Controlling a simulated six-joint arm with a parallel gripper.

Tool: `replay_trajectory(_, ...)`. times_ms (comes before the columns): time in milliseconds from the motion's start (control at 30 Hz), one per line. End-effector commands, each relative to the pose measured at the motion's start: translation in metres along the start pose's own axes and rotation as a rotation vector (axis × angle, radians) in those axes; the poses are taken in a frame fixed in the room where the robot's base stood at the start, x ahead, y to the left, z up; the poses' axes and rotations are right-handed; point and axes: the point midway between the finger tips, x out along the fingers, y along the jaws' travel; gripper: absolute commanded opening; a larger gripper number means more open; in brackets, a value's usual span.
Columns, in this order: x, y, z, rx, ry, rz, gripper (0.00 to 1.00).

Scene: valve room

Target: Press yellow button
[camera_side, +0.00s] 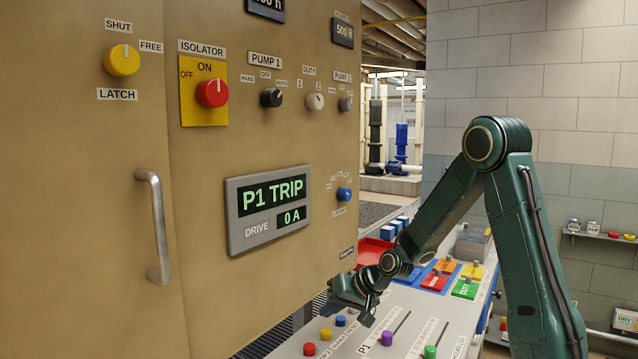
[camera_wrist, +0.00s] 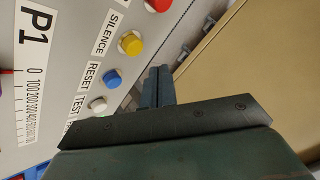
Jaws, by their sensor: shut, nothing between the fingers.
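The yellow button (camera_wrist: 131,43) is a round cap in a collar on the grey panel, beside the SILENCE label, in the wrist view. It also shows in the side view (camera_side: 326,333), low on the sloped desk between a red and a blue button. My gripper (camera_wrist: 160,72) is shut and empty. In the wrist view its fingertips are to the right of and below the yellow button, apart from it. In the side view my gripper (camera_side: 367,316) hangs over the desk, to the right of the button row. I cannot tell its exact height.
A red button (camera_wrist: 158,4), a blue button (camera_wrist: 112,79) and a white button (camera_wrist: 97,105) share the row. Purple (camera_side: 387,338) and green (camera_side: 430,352) slider knobs sit to the right. The tan cabinet (camera_side: 90,220) with a metal handle (camera_side: 155,225) stands close on the left.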

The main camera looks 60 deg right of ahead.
Motion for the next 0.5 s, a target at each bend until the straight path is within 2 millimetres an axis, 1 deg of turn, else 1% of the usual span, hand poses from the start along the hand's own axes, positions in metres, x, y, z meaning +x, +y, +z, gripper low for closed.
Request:
replay_trajectory(100,0.007,0.005,0.006,0.001,-0.002,0.0,0.0)
replay_trajectory(233,0.012,0.009,0.009,0.001,-0.001,0.0,0.0)
replay_trajectory(500,0.015,0.011,0.011,-0.001,0.001,0.0,0.0)
